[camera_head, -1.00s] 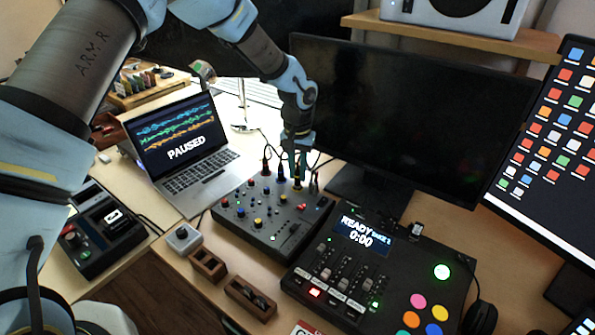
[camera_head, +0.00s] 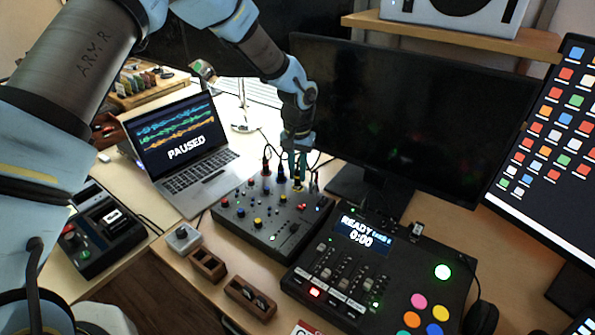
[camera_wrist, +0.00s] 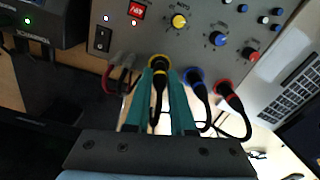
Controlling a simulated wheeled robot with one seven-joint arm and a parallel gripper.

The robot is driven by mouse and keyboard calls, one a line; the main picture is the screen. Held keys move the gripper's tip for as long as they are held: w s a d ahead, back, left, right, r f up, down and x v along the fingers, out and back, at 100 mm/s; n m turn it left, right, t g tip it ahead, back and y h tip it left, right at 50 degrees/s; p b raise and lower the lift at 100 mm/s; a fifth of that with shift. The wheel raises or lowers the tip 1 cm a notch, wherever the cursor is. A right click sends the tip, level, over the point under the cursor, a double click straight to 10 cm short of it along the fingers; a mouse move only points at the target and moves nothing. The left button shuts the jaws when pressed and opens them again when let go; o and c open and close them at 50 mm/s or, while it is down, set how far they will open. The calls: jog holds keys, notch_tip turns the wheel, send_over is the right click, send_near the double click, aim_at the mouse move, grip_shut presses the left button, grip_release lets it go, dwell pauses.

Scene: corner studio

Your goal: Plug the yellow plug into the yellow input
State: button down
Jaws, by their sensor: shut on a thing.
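The black plug with a yellow band (camera_wrist: 158,82) is between the teal fingers of my gripper (camera_wrist: 163,98), which is shut on it. In the wrist view the plug's end lines up with the yellow ring of the yellow input (camera_wrist: 157,62) at the mixer's edge and appears to meet it. I cannot tell how deep it sits. In the head view my gripper (camera_head: 300,160) is over the back edge of the black mixer (camera_head: 255,222), with the yellow plug (camera_head: 298,186) below it. The input is hard to make out there.
A blue plug (camera_wrist: 196,80) and a red plug (camera_wrist: 224,90) stand beside the yellow one, with grey plugs (camera_wrist: 122,75) on its other side. Their cables hang close to my fingers. A dark monitor (camera_head: 400,120) stands right behind, and a laptop (camera_head: 185,150) is left.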

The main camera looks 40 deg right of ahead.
jog(key=shift+f+b, duration=0.35)
jog(key=shift+f, duration=0.2)
jog(key=c, duration=0.7)
grip_release()
jog(key=shift+r, duration=0.1)
notch_tip(320, 180, up, 11)
jog(key=b, duration=0.2)
jog(key=shift+b, duration=0.3)
